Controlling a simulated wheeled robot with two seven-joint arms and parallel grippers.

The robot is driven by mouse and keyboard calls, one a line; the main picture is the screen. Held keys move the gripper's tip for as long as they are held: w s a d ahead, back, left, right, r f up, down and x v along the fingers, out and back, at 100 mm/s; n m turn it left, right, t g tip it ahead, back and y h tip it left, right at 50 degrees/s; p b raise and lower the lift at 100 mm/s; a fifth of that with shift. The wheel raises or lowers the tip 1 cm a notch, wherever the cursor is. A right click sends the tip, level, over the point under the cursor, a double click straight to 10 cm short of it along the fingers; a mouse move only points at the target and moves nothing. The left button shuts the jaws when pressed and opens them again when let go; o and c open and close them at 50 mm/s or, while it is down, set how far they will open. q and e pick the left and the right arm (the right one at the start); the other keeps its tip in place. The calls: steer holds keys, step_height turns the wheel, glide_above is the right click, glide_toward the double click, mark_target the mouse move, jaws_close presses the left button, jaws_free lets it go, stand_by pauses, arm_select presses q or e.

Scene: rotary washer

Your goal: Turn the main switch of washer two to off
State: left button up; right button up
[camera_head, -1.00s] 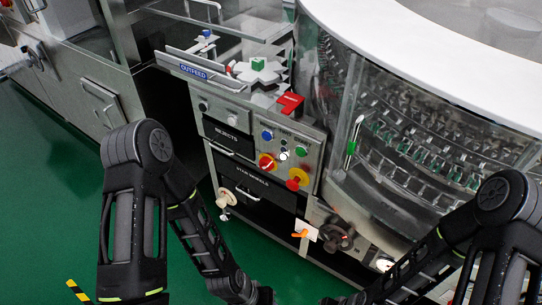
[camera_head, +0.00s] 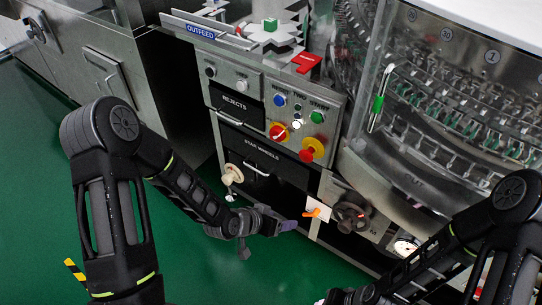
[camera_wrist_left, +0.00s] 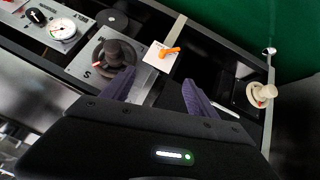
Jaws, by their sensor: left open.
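The control panel (camera_head: 300,115) carries a red-and-yellow rotary switch (camera_head: 278,132) with a pale mark. A red mushroom button (camera_head: 312,149) on yellow sits beside it. Below right is a dark round knob (camera_head: 351,215), also in the left wrist view (camera_wrist_left: 115,53). An orange lever (camera_head: 313,212) on a white plate sits beside that knob and also shows in the left wrist view (camera_wrist_left: 169,52). My left gripper (camera_head: 288,225) is low before the cabinet, below the rotary switch; its purple fingers (camera_wrist_left: 158,90) are apart and empty. My right gripper is at most a sliver at the bottom edge.
A cream knob (camera_head: 232,174) sits on the cabinet's lower left. Blue, green and white buttons and a red block (camera_head: 307,63) are around the panel's upper part. The washer's curved clear guard (camera_head: 440,120) stands to the right. Green floor (camera_head: 60,200) is open at left.

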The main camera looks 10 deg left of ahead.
arm_select(q)
steer(key=w+a+r+m+t+b, duration=0.1)
steer(key=w+a+m+t+b, duration=0.4)
steer(key=w+b, duration=0.4)
steer(key=m+t+h+b, duration=0.3)
steer(key=m+h+b, duration=0.1)
steer(key=m+b, duration=0.6)
glide_toward(273, 137)
steer(key=shift+w+d+f+p, duration=0.1)
steer(key=shift+w+d+p, duration=0.2)
steer(key=shift+w+d, duration=0.15)
arm_select(e)
step_height(273, 137, down, 22)
steer(key=w+d, duration=0.1)
steer(key=shift+w, duration=0.25)
steer(key=shift+d+f, duration=0.1)
arm_select(q)
steer(key=b+x, duration=0.2)
steer(key=x, duration=0.4)
steer(key=shift+w+d, duration=0.2)
steer(key=shift+w, duration=0.15)
steer(key=shift+w+d, duration=0.25)
steer(key=shift+w, duration=0.2)
arm_select(e)
step_height(273, 137, down, 2)
steer(key=shift+w+f, duration=0.1)
steer(key=shift+w, duration=0.05)
arm_select(q)
steer(key=shift+c, duration=0.2)
